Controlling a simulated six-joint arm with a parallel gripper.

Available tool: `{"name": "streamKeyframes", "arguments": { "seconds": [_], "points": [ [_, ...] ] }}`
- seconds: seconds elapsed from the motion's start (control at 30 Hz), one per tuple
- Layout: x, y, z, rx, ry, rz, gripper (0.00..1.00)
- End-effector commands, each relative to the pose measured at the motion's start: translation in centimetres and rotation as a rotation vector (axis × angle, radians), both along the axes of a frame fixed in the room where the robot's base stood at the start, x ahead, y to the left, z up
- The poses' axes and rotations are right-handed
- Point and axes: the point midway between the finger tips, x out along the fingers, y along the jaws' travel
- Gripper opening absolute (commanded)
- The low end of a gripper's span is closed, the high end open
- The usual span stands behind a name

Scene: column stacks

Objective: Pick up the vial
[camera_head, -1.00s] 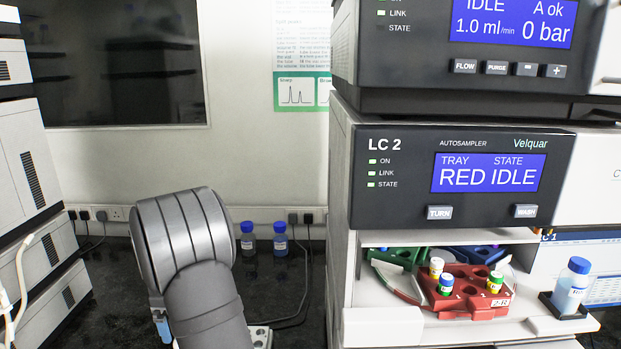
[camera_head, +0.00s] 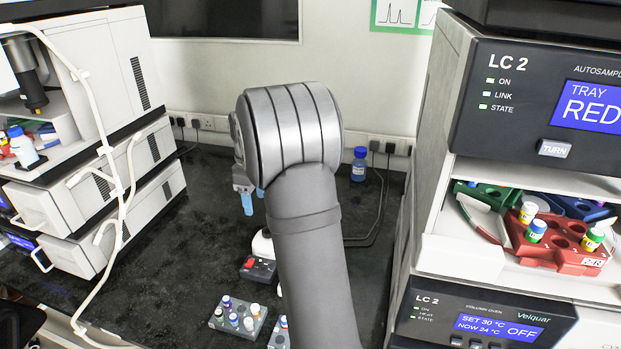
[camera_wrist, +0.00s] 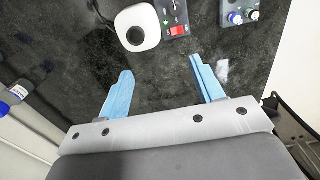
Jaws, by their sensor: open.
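The task's vial could be any of several small capped vials, and I cannot tell which. Part of a grey rack with two vials (camera_wrist: 236,17) shows at the top right of the wrist view. A red tray segment (camera_head: 572,262) in the LC 2 autosampler holds a yellow-capped, a blue-capped and a green-capped vial. My gripper (camera_wrist: 160,72) is open, with two blue fingers apart and nothing between them. In the head view, its blue fingertips (camera_head: 247,203) hang above the bench, left of my arm.
A white rounded device (camera_wrist: 140,28) and a box with a red switch (camera_wrist: 177,28) stand on the bench ahead of the fingers. A blue-capped bottle (camera_head: 359,168) stands at the back. Instrument stacks flank the bench.

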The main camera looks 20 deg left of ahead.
Motion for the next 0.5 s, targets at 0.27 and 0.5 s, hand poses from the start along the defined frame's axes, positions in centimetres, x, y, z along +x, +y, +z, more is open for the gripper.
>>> {"name": "streamKeyframes", "arguments": {
  "seconds": [0.27,0.5],
  "points": [
    [0.0,0.0,0.0,0.0,0.0,0.0,0.3],
    [-1.9,0.8,-0.2,0.0,0.0,-0.009,0.3]
  ]
}}
